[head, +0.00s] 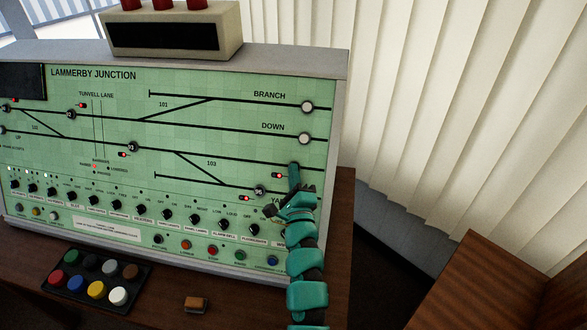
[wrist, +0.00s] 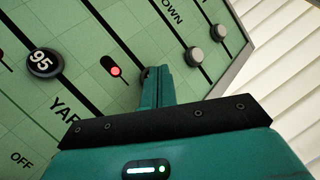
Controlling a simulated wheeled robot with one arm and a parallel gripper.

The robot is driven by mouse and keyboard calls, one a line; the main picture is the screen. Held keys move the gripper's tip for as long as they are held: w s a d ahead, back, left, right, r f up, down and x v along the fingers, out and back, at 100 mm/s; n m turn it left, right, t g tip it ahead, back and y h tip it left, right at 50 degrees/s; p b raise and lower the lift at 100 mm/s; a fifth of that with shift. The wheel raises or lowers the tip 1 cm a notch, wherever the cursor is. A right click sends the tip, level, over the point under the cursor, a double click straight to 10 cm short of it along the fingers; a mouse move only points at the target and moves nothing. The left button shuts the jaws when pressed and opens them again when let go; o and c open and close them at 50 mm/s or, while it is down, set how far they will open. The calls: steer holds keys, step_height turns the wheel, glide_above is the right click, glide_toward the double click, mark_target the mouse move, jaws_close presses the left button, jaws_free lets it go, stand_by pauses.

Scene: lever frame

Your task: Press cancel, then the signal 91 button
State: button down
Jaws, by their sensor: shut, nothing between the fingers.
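The green Lammerby Junction panel (head: 110,110) stands on the desk. My gripper (head: 293,172) is shut and empty at the panel's right side, over the line below DOWN. In the wrist view its fingertips (wrist: 152,76) are beside a dark round spot, partly hidden by them; whether they touch the panel I cannot tell. Dark numbered signal buttons sit on the track lines; one (head: 5,107) is at the far left edge, its number too small to read. Button 95 (wrist: 45,63) shows left of my gripper in the wrist view. I cannot tell which button is cancel; the lower-row labels are unreadable.
The lower row has an orange button (head: 186,245), a red one (head: 212,250), a green one (head: 240,255) and a blue one (head: 272,261). Black knobs (head: 166,214) run above. A tray of coloured buttons (head: 50,284) lies in front. Blinds (head: 450,100) hang at right.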

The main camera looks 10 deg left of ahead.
steer(key=shift+s, duration=0.1)
stand_by(0.5)
steer(key=shift+s+r, duration=0.4)
steer(key=shift+s, duration=0.25)
steer(key=shift+s+r+p, duration=0.3)
steer(key=shift+s+r, duration=0.05)
steer(key=shift+s, duration=0.4)
steer(key=shift+s+r+p, duration=0.35)
steer(key=shift+s+r, duration=0.05)
steer(key=shift+s, duration=0.3)
steer(key=shift+s+r+p, duration=0.3)
steer(key=shift+s+r, duration=0.05)
steer(key=shift+s, duration=0.4)
steer(key=shift+d, duration=0.1)
